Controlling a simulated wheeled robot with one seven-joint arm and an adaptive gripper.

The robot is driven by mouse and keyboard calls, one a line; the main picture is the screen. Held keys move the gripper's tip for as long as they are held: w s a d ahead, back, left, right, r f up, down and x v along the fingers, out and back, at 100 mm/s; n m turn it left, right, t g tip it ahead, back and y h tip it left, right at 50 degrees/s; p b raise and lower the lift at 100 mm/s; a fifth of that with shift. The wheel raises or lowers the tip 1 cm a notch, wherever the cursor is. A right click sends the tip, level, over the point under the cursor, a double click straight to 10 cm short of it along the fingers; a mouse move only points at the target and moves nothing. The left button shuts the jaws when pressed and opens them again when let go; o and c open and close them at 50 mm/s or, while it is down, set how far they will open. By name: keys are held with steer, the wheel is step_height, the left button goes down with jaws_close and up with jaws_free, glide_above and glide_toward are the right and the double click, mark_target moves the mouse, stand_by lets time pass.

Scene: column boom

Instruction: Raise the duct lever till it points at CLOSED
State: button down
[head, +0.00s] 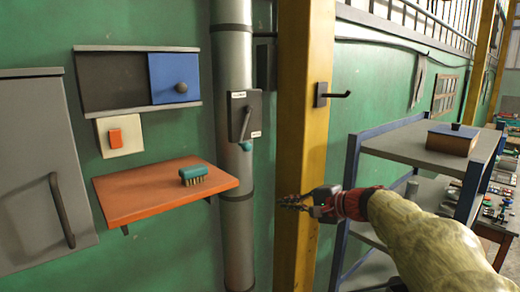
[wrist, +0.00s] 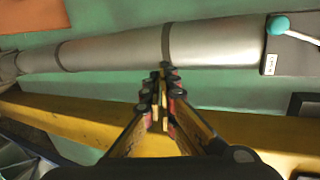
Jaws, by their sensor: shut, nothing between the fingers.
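The duct lever (head: 244,126) is a grey bar on a dark plate (head: 254,104) fixed to the grey duct (head: 236,205). It hangs downward, its teal knob (head: 246,146) near the lower label (head: 255,134). An upper label (head: 238,94) sits at the plate's top left; I cannot read either label. In the wrist view the teal knob (wrist: 278,24) and one label (wrist: 270,64) show at the top right. My gripper (head: 284,202) is shut and empty, below and to the right of the lever, in front of the yellow post; it is apart from the lever. It also shows in the wrist view (wrist: 162,76).
A yellow post (head: 300,140) with a dark hook (head: 334,94) stands just right of the duct. An orange shelf (head: 150,205) with a teal brush (head: 194,175) is at left. A blue-framed rack (head: 405,148) holding a box (head: 452,140) stands at right.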

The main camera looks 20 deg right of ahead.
steer(key=w+d+r+m+t, duration=0.1)
steer(key=r+t, duration=0.1)
steer(key=r, duration=0.4)
steer(key=w+d+r+m+t, duration=0.1)
steer(key=w+r+t, duration=0.1)
steer(key=r, duration=0.4)
steer(key=shift+w+r, duration=0.3)
steer(key=w+a+p, duration=0.1)
steer(key=w+a, duration=0.5)
steer(key=w, duration=0.1)
steer(key=shift+r+p, duration=0.4)
steer(key=shift+r, duration=0.05)
steer(key=shift+a, duration=0.1)
steer(key=shift+a, duration=0.1)
